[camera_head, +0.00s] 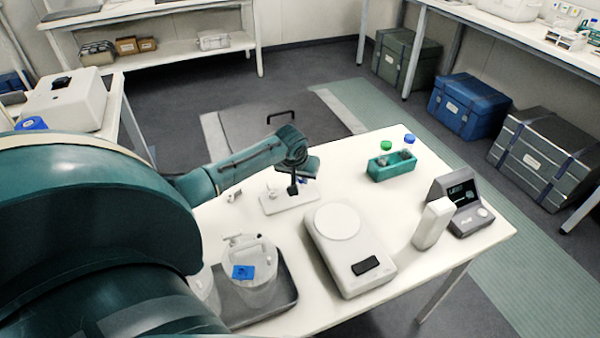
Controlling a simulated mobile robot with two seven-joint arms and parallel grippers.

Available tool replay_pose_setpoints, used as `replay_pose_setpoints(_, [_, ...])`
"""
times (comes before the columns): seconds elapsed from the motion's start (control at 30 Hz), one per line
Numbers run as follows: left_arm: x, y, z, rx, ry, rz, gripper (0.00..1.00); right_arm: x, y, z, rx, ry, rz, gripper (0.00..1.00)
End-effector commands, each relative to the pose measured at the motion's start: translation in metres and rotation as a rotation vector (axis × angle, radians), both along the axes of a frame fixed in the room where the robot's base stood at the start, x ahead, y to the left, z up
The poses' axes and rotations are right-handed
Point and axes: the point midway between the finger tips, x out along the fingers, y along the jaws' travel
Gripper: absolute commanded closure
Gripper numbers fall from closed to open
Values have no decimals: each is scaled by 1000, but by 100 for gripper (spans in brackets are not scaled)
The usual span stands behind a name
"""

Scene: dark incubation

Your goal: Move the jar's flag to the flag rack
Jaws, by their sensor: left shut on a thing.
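My left gripper (293,188) reaches in from the left and is low over the flag rack (273,206), a small white base with short upright parts on the table. The gripper is shut on the flag, which is mostly hidden by the fingers; only a small blue bit (304,181) shows beside them. I cannot tell whether the flag touches the rack. The jar (262,292) is a clear, lidded vessel with a blue square on its front, standing in a grey tray (285,300). My right gripper is not in view.
A white balance (350,250) stands right of the jar. Behind it are a teal box (391,167) and green and blue caps. A white bottle (433,223) and a grey instrument (461,205) stand at the right. Table space between rack and teal box is clear.

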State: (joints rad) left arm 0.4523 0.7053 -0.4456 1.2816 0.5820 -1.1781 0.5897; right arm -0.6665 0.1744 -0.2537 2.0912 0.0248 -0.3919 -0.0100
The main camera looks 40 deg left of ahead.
Motion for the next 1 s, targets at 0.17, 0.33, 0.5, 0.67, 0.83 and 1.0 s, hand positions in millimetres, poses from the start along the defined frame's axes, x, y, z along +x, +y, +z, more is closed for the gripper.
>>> replay_pose_setpoints(0.17, [0,0,-1,0,1,0,100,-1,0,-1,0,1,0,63])
replay_pose_setpoints(0.33, [0,0,-3,0,1,0,100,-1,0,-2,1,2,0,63])
replay_pose_setpoints(0.5, [0,0,-7,0,1,0,100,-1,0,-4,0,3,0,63])
replay_pose_setpoints(0.67, [0,0,-10,1,2,2,100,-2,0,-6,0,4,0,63])
replay_pose_setpoints(0.83, [0,0,-14,0,1,1,100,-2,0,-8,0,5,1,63])
replay_pose_setpoints(1.0, [0,0,-17,0,1,0,100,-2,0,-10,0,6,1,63])
